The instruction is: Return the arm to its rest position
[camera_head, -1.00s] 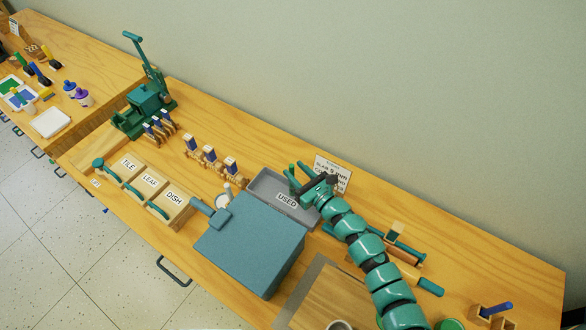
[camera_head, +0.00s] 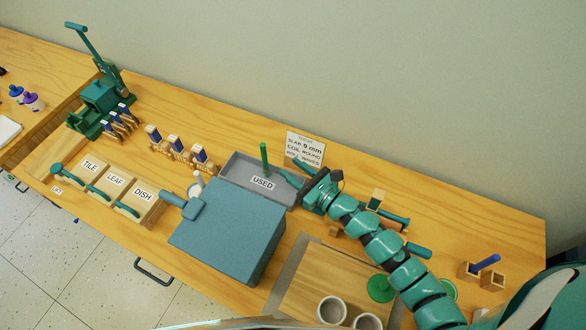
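My teal arm reaches in from the lower right of the head view. My gripper (camera_head: 296,172) is at the right end of the grey tray labelled USED (camera_head: 232,171). Its two fingers are spread apart and nothing shows between them. A green upright stick (camera_head: 264,158) stands in the tray, left of the fingertips and apart from them. My arm hangs over the bench's right half and hides part of it.
A blue-grey box (camera_head: 228,228) stands in front of the tray. A sign (camera_head: 305,149) stands behind my gripper. A roller (camera_head: 394,218), wooden board (camera_head: 318,282), grey cups (camera_head: 332,310) and small wooden holder (camera_head: 492,280) lie around my arm. The wall rises behind.

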